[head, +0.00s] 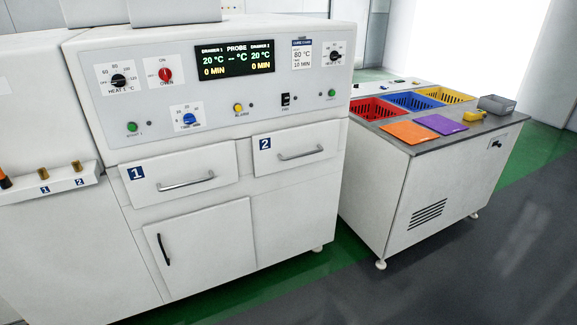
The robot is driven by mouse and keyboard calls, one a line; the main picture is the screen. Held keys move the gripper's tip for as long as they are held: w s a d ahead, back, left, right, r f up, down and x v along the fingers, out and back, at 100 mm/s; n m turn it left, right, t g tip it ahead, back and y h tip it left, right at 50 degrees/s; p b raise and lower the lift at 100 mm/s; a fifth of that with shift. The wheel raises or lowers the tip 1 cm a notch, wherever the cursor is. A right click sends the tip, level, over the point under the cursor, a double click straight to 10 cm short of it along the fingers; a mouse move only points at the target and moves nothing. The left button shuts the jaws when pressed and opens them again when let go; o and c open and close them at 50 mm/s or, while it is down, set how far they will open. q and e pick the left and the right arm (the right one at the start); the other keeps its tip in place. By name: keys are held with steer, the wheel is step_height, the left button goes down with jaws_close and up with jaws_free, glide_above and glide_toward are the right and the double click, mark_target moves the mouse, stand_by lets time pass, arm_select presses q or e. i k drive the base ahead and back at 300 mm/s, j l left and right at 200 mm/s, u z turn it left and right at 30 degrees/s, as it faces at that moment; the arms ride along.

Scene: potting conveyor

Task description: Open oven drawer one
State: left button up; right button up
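Oven drawer one (205,170) is the left of two white drawers in the oven front (110,55), marked with a blue "1" label. It has a horizontal metal bar handle (187,182) and looks shut, close to flush with the front. Drawer two (315,142), marked "2", is to its right with a similar handle and also looks shut. A control panel above shows knobs and a display (234,60) reading 20 °C and 0 MIN for both drawers. Neither of my grippers is in view.
A white cabinet door (205,245) with a black handle is below the drawers. A ledge (50,188) with small fittings juts out at the left. A grey-topped bench (400,200) with coloured bins stands right. The floor in front is clear.

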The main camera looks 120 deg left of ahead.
mark_target(160, 179)
steer(key=u, duration=4.7)
